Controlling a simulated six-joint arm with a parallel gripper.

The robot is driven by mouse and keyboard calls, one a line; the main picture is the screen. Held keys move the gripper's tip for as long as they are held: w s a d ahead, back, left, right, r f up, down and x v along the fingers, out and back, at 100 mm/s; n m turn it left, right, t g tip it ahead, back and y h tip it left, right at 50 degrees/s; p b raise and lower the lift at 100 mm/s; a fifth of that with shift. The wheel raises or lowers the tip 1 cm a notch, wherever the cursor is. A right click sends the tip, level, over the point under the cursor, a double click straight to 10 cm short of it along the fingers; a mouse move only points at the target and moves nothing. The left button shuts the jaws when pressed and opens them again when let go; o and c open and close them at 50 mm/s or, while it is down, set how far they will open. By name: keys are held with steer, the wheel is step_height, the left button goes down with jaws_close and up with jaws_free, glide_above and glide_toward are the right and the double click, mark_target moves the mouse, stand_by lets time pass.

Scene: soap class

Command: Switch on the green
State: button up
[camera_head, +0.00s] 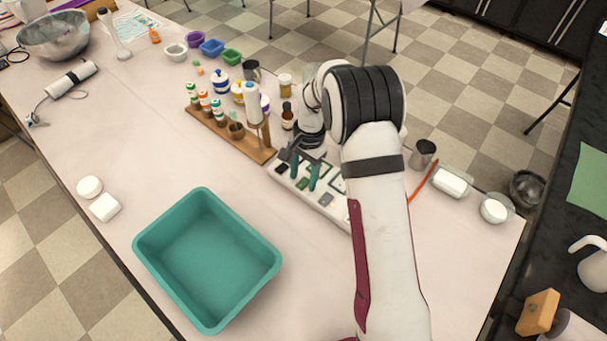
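A white switch strip (336,210) lies on the table in the middle of the view, partly hidden behind my arm. It carries several small parts: a dark one (282,168) at its left end, a green one (302,184) beside it, and a grey one (326,199) further right. Whether the green one is on or off is too small to tell. My gripper (304,171) is over the strip, its two dark teal fingers apart with nothing visible between them. The fingertips are close to the green part; I cannot tell whether they touch it.
A wooden rack (262,155) with several bottles stands just left of my gripper. A brown bottle (287,118) and a metal cup (423,154) are nearby. A teal bin (207,262) stands at front left. The table between bin and rack is clear.

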step_height(320, 180, up, 16)
steer(key=w+d, duration=0.1)
steer(key=shift+w+d+f, duration=0.2)
stand_by(0.4)
steer(key=s+d+r+n, duration=0.1)
steer(key=s+r, duration=0.2)
steer(key=s, duration=0.6)
steer(key=s+r+n, duration=0.1)
steer(key=s+r, duration=0.3)
steer(key=s, duration=0.6)
steer(key=s+f, duration=0.2)
steer(key=s, duration=0.5)
steer(key=s+f+n+t, duration=0.1)
steer(key=s+f, duration=0.1)
steer(key=s, duration=0.4)
steer(key=shift+s+f+y, duration=0.3)
steer(key=shift+s+f, duration=0.05)
steer(key=shift+c, duration=0.3)
